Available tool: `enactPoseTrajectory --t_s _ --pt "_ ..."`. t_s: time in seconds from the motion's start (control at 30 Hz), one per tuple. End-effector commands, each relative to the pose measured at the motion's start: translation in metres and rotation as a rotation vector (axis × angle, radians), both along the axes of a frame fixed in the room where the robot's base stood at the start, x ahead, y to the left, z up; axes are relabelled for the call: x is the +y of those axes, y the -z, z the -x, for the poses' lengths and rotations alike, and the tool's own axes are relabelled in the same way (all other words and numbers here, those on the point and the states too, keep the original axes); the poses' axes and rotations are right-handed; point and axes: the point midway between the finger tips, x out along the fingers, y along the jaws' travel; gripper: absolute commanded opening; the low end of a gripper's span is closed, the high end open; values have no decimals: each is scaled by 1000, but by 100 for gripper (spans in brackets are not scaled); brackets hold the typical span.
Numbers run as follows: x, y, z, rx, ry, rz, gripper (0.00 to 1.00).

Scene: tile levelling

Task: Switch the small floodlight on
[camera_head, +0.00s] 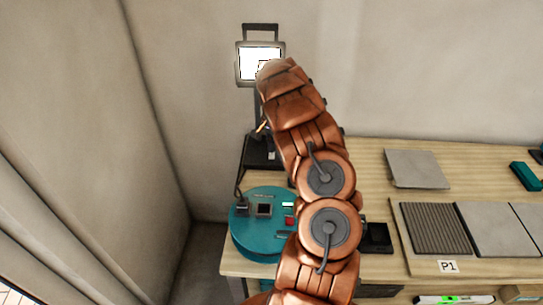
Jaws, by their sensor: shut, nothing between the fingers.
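The small floodlight (244,66) stands at the back left of the bench, with a grey frame and a handle on top. Its panel shows bright white, as if lit. My arm covers its lower right corner and part of its stand. The dark base (258,152) of the stand rests on the bench. My arm rises from the bottom and its upper end overlaps the floodlight. My gripper is hidden behind the arm; a small dark and orange detail beside the stand is too small to identify.
A teal round unit (252,236) with sockets and a red part sits at the bench's left end; a dark cable runs up from it. A grey tile (417,168), a ribbed panel (435,229) and more tiles lie right. Walls close in left and behind.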

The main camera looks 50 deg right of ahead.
Motion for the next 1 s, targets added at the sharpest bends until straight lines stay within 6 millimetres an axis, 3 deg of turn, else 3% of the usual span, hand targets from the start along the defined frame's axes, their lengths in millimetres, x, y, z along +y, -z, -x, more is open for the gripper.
enactPoseTrajectory --t_s 0.7,1.0 --pt "0 -47 -1 -1 -1 3 0" --pt "-1 -53 0 -2 1 2 0"
